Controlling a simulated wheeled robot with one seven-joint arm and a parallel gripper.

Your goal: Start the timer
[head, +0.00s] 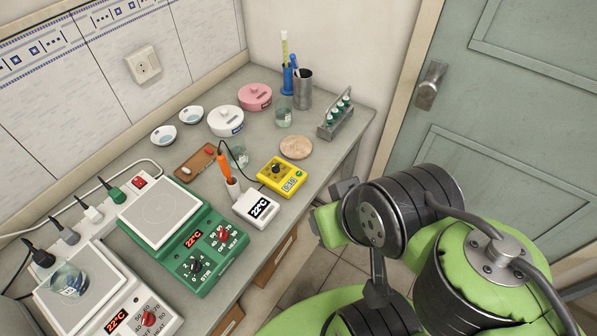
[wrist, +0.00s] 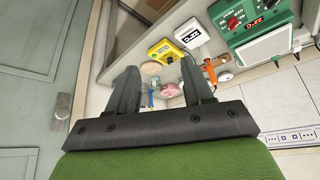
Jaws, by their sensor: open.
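A yellow box (head: 281,177) with a dark knob and a small display stands near the front edge of the bench, right of the middle. It looks most like the timer, but its display is too small to read surely. It also shows in the wrist view (wrist: 165,50), upside down and beyond the fingers. My gripper (wrist: 158,68) is open, with nothing between its fingers. In the head view its end shows off the bench's front edge, right of and below the yellow box, apart from it.
A white 22°C display box (head: 257,207) stands beside the yellow box, with an orange-handled probe (head: 225,167) behind. A green hotplate stirrer (head: 190,245) stands left. A wooden disc (head: 296,147), a vial rack (head: 336,118) and a metal cup (head: 303,89) stand behind. A door (head: 500,110) is right.

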